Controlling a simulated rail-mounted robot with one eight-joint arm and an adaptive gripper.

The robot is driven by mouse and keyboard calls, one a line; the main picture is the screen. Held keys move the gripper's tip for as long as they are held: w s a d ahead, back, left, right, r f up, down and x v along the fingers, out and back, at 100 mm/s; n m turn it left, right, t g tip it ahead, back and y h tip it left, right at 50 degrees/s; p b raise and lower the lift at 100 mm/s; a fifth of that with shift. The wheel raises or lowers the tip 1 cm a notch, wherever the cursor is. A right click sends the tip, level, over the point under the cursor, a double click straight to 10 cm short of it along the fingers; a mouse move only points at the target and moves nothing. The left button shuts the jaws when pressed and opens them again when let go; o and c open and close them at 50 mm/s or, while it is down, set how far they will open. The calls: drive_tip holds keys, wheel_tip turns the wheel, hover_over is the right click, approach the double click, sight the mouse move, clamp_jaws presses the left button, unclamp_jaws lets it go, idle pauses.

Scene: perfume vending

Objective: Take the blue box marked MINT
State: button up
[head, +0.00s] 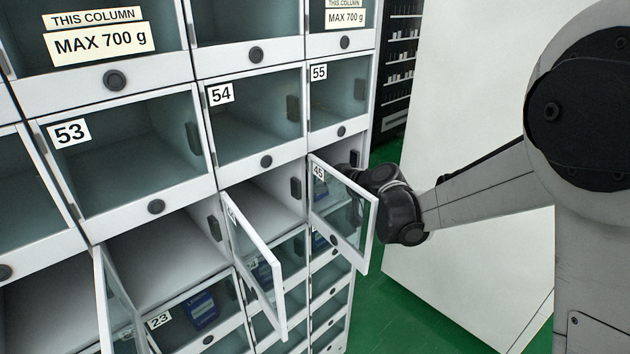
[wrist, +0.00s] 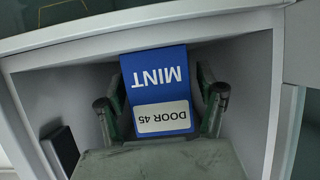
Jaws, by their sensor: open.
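The blue box marked MINT (wrist: 160,70) is inside an open compartment in the wrist view. Its lettering appears upside down, and a white label on it reads DOOR 45. My gripper (wrist: 161,102) is open, with one finger on each side of the box. A gap to the box seems to remain at each finger, but contact is hard to tell. In the head view, the glass door marked 45 (head: 345,215) stands open in front of the compartment. My wrist reaches in behind it, and the fingers are largely hidden. A bluish shape shows through the glass.
Two more doors in that row stand open, including one (head: 255,265) left of door 45. Closed compartments 53 (head: 125,140), 54 (head: 255,120) and 55 (head: 335,100) are above. Another blue box (head: 201,309) is behind door 23. The compartment walls leave little side room.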

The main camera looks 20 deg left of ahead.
drive_tip(key=c, duration=1.3)
drive_tip(key=shift+r, duration=0.1)
drive_tip(key=shift+c, duration=0.2)
drive_tip(key=shift+r, duration=0.5)
wheel_tip(320, 180, up, 2)
drive_tip(key=shift+r, duration=0.1)
drive_tip(key=s+d+b, duration=0.1)
drive_tip(key=s+d, duration=0.3)
drive_tip(key=d, duration=0.4)
drive_tip(key=s+d, duration=0.4)
drive_tip(key=d, duration=0.4)
drive_tip(key=shift+s+b, duration=0.15)
drive_tip(key=shift+b, duration=0.2)
drive_tip(key=s+d, duration=0.7)
drive_tip(key=d, duration=0.6)
drive_tip(key=shift+s+d, duration=0.3)
drive_tip(key=shift+s, duration=0.1)
